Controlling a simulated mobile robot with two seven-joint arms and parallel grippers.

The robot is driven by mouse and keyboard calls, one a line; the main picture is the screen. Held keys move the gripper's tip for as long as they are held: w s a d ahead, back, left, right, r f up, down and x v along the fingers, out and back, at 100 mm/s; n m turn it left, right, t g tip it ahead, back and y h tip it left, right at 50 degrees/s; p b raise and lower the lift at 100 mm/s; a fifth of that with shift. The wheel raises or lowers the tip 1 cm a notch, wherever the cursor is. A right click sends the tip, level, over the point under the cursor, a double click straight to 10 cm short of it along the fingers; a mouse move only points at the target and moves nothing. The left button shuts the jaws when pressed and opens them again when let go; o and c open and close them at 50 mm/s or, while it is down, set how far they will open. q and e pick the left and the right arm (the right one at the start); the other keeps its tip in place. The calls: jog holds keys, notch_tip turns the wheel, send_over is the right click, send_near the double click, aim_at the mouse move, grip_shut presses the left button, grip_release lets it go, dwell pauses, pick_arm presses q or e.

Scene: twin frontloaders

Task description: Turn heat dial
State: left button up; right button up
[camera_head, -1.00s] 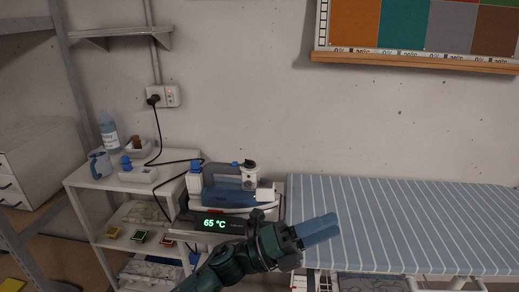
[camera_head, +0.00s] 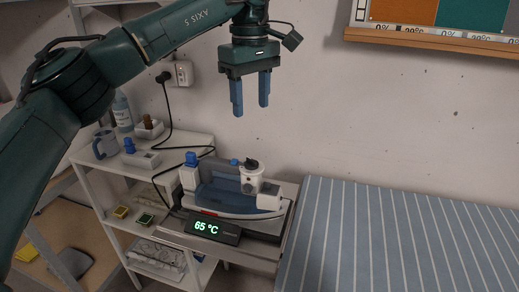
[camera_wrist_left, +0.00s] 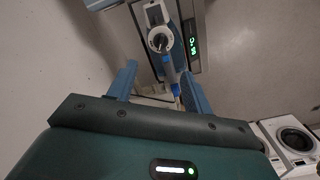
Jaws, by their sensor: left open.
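The iron (camera_head: 225,187) rests on a grey stand (camera_head: 262,237) whose display (camera_head: 207,229) reads 65 °C. The heat dial (camera_head: 251,164), with a dark knob on a white housing, sits on top at the right end of the iron. In the left wrist view the dial (camera_wrist_left: 160,40) shows as a white ring with a dark knob, ahead between the fingers. My left gripper (camera_head: 251,108) is open and empty, pointing down. In the head view it appears above the dial, apart from it. My right gripper is not in view.
A white shelf (camera_head: 180,160) at the left carries a mug (camera_head: 104,144), a bottle (camera_head: 122,112) and small items. A black cord runs from the wall socket (camera_head: 184,73) toward the iron. The striped ironing board (camera_head: 400,240) is clear at the right.

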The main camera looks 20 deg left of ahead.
aim_at(251, 159)
pick_arm(q)
notch_tip(251, 159, down, 13)
jog(key=shift+s+p, duration=0.1)
jog(key=shift+p, duration=0.4)
jog(key=c, duration=1)
